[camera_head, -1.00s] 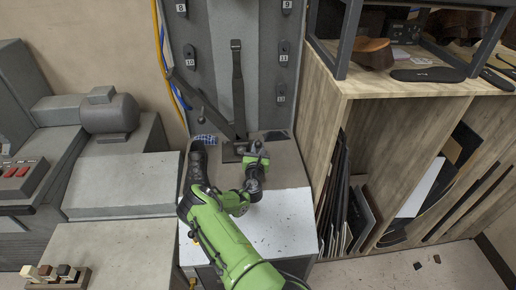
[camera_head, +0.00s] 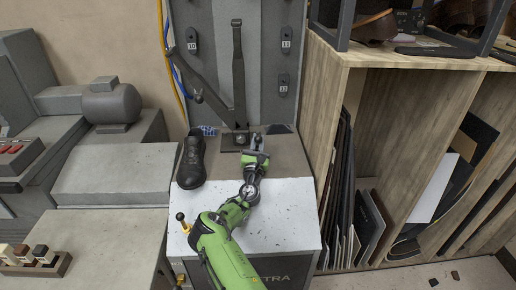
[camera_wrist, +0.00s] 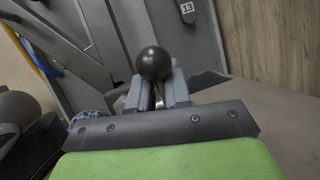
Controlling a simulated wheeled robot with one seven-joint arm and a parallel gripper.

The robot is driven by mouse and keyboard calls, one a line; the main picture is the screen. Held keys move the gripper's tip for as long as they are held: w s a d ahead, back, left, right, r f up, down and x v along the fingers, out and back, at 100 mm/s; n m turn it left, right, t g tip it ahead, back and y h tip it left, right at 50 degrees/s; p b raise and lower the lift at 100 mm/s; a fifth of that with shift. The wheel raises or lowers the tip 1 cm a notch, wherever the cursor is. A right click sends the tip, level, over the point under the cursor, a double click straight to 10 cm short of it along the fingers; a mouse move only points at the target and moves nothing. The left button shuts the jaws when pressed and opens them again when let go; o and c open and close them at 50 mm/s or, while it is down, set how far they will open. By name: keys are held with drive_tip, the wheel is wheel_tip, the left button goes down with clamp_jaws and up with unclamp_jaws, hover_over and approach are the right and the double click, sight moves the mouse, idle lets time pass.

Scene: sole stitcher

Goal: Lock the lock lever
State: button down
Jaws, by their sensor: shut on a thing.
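My gripper (camera_head: 256,146) is at the foot of the stitcher's upright metal bars, just right of their black base block (camera_head: 234,141). In the wrist view my gripper (camera_wrist: 158,93) is shut around a lever with a round black ball knob (camera_wrist: 154,62). The knob stands up between the fingertips, and the fingers hide most of the shaft below it. In the head view the gripper covers most of this lever.
A black shoe (camera_head: 191,160) stands left of my gripper on the machine top. A small yellow lever with a dark knob (camera_head: 182,220) is at the front left corner. A wooden shelf (camera_head: 390,90) stands close on the right. The white front surface (camera_head: 285,215) is mostly clear.

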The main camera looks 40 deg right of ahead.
drive_tip(key=shift+s+r, duration=0.1)
drive_tip(key=shift+r, duration=0.2)
drive_tip(key=c, duration=0.9)
unclamp_jaws()
drive_tip(key=shift+s+a+r, duration=0.15)
drive_tip(key=shift+s, duration=0.05)
drive_tip(key=shift+s+a+f, duration=0.1)
drive_tip(key=shift+a+f, duration=0.05)
drive_tip(key=shift+f, duration=0.05)
drive_tip(key=s+a+p, duration=0.1)
drive_tip(key=s+a, duration=0.1)
drive_tip(key=a, duration=0.1)
drive_tip(key=s+a+p, duration=0.1)
drive_tip(key=s+a, duration=0.2)
drive_tip(key=s+a+p, duration=0.2)
drive_tip(key=s+a, duration=0.1)
drive_tip(key=a, duration=0.1)
drive_tip(key=shift+f, duration=0.15)
drive_tip(key=shift+d, duration=0.1)
